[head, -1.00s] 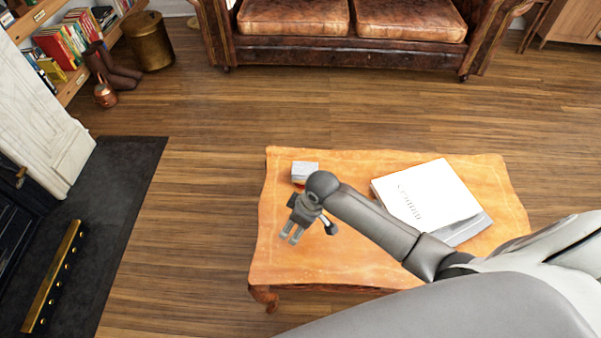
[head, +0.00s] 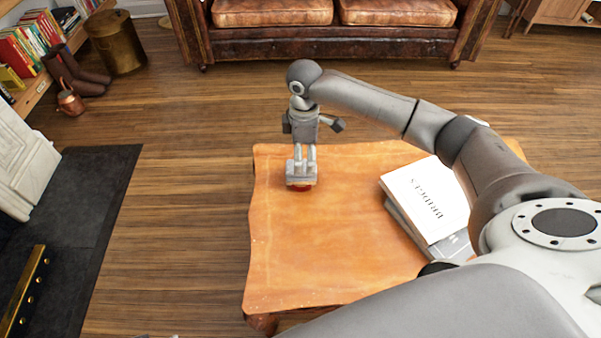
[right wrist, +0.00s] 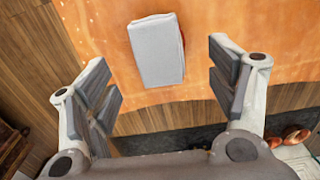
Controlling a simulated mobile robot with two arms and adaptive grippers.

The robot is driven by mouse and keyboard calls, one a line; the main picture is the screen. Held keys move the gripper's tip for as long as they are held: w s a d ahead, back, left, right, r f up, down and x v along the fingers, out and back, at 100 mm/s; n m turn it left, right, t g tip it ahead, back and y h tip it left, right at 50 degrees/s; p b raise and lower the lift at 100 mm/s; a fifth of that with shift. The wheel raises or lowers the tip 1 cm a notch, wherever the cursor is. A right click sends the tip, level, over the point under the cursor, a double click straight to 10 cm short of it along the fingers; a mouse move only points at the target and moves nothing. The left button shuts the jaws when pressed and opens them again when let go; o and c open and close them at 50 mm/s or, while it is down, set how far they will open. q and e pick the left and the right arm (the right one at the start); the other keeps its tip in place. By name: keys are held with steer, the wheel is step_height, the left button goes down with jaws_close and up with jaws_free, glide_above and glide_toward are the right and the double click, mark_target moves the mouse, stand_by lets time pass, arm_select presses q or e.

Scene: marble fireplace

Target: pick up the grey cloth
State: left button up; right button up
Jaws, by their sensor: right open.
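The grey cloth (head: 301,180) is a small folded block near the far left corner of the wooden table (head: 330,240). A thin red thing shows along its lower edge. In the right wrist view the cloth (right wrist: 156,50) lies on the orange tabletop, beyond the fingers and roughly centred between them. My right gripper (head: 305,167) points down over the cloth in the head view, its fingertips overlapping it in the picture. The right gripper (right wrist: 160,88) is open with nothing between its fingers. My left gripper is not in view.
White and grey books (head: 428,200) are stacked on the table's right side, under my right arm. The tabletop's middle and front are clear. A leather sofa (head: 330,45) stands behind, across open floor. A dark hearth (head: 85,200) is at the left.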

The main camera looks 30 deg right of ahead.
steer(key=shift+f, duration=1.2)
steer(key=shift+w+a+f+b, duration=0.15)
steer(key=shift+f+b, duration=0.45)
steer(key=shift+f, duration=0.1)
step_height(320, 180, down, 3)
steer(key=shift+w+r+b, duration=0.1)
steer(key=shift+r+b, duration=0.05)
steer(key=shift+b, duration=0.35)
steer(key=shift+f, duration=0.4)
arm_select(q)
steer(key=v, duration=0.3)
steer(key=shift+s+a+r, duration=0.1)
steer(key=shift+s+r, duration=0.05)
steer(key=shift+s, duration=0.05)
arm_select(e)
steer(key=shift+r, duration=0.1)
steer(key=c, duration=1.2)
steer(key=shift+o, duration=0.2)
